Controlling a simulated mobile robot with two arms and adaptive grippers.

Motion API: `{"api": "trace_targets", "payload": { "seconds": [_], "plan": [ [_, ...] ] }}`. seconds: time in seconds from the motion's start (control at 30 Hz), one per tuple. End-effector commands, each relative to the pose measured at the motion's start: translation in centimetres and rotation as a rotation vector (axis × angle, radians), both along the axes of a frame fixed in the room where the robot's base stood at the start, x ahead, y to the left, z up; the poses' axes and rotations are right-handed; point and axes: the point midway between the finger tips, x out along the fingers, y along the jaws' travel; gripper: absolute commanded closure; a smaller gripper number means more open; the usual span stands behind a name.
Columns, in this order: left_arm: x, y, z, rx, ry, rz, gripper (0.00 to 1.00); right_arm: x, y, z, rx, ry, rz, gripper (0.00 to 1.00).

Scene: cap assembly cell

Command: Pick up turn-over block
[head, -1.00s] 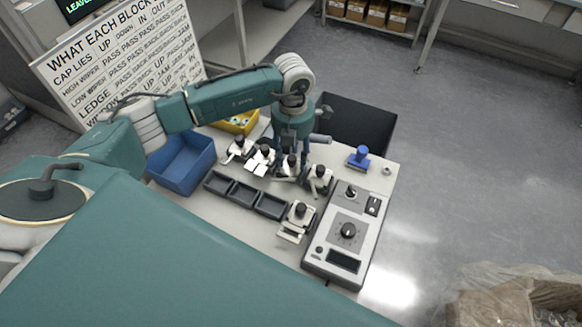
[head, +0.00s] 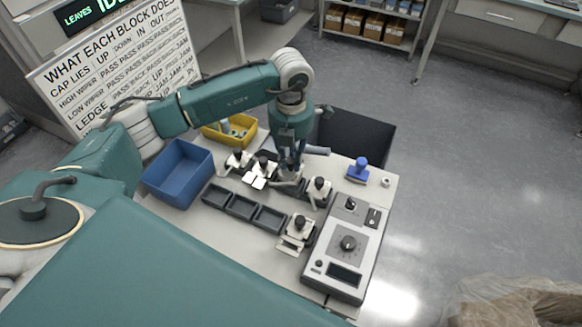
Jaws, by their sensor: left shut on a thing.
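My left gripper (head: 287,172) points down over the row of blocks at the back of the table. It is shut on a pale block (head: 288,180), taken as the turn-over block, whose top is mostly hidden by the fingers. It seems at or just above table height; I cannot tell if it is lifted. Similar white blocks with black knobs stand beside it: two to its left (head: 238,159) (head: 262,167) and one to its right (head: 319,191). Another one (head: 298,231) stands nearer the front. My right gripper is not in view.
Three dark trays (head: 240,207) lie in front of the row. A blue bin (head: 180,174) and a yellow bin (head: 230,130) stand left. A control box (head: 345,245) and a blue knobbed piece (head: 358,170) are right. A black bin (head: 357,137) is behind the table.

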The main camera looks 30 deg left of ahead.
Motion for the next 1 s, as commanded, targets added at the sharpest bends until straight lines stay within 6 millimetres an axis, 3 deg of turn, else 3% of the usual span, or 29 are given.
{"api": "trace_targets", "payload": {
  "seconds": [0.3,0.6,0.8,1.0],
  "plan": [
    [0.2,0.0,8.2,-0.001,-0.01,-0.001,1.0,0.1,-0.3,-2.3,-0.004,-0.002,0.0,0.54],
    [0.1,0.0,14.3,0.0,-0.006,0.0,1.0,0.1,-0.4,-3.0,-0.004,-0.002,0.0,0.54],
    [0.1,0.0,16.0,-0.001,-0.004,0.001,1.0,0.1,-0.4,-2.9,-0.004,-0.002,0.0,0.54],
    [0.0,0.0,16.3,0.0,-0.001,0.001,1.0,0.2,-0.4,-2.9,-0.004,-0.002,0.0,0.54]
  ]
}}
